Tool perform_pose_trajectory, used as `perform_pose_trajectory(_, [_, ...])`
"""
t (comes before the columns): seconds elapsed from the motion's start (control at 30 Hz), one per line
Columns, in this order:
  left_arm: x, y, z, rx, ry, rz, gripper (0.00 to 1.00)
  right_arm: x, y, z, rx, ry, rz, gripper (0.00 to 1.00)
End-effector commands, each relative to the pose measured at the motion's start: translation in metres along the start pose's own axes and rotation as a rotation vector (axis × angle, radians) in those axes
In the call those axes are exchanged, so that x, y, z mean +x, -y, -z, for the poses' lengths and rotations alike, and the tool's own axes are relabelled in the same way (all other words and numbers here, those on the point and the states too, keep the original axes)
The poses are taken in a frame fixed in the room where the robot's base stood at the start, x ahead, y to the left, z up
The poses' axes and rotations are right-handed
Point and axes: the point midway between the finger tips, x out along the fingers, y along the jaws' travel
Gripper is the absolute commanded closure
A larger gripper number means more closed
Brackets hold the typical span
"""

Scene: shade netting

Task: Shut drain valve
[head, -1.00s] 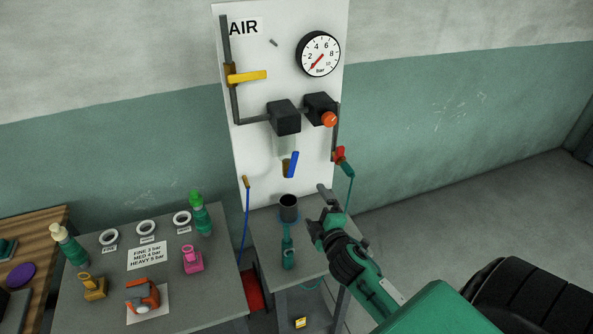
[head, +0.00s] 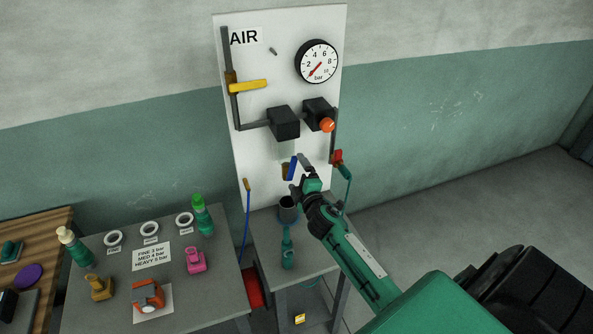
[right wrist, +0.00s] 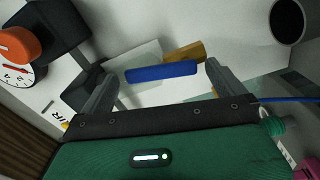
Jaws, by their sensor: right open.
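The drain valve has a brass body (head: 286,171) and a blue lever (head: 293,167), under the clear bowl of the black filter unit (head: 284,122) on the white AIR panel (head: 260,65). The lever stands nearly upright in the head view. My right gripper (head: 303,170) is just in front of the lever, its tips partly overlapping it in that view. In the right wrist view the blue lever (right wrist: 160,72) lies between the two open fingers (right wrist: 158,88), and the brass body (right wrist: 185,54) shows behind it. I cannot tell whether a finger touches the lever. My left gripper is not in view.
A dark cup (head: 288,207) stands on the small table below the valve, close under my right gripper. An orange knob (head: 327,125), a red fitting (head: 338,157) with a green hose, and a yellow lever (head: 248,87) are near on the panel. A gauge (head: 316,62) sits above.

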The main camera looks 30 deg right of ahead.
Motion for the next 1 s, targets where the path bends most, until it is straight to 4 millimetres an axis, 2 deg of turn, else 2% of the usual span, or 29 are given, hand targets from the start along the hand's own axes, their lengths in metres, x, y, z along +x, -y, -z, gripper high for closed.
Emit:
perform_pose_trajectory(0.2, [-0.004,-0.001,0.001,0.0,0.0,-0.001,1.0,0.013,0.0,0.0,0.0,0.0,0.0,0.0])
perform_pose_trajectory(0.47, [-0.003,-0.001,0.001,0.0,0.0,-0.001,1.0,0.013,0.0,0.0,0.0,0.0,0.0,0.0])
perform_pose_trajectory(0.57, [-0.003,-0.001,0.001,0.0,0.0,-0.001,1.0,0.013,0.0,0.0,0.0,0.0,0.0,0.16])
perform_pose_trajectory(0.73, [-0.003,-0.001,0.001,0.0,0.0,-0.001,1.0,0.013,0.001,0.0,0.0,0.0,0.001,0.49])
perform_pose_trajectory(0.77, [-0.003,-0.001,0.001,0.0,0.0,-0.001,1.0,0.013,0.001,0.0,0.0,0.0,0.001,0.53])
perform_pose_trajectory(1.0, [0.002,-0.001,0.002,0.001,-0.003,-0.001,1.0,0.021,0.003,0.001,0.023,0.0,0.001,0.53])
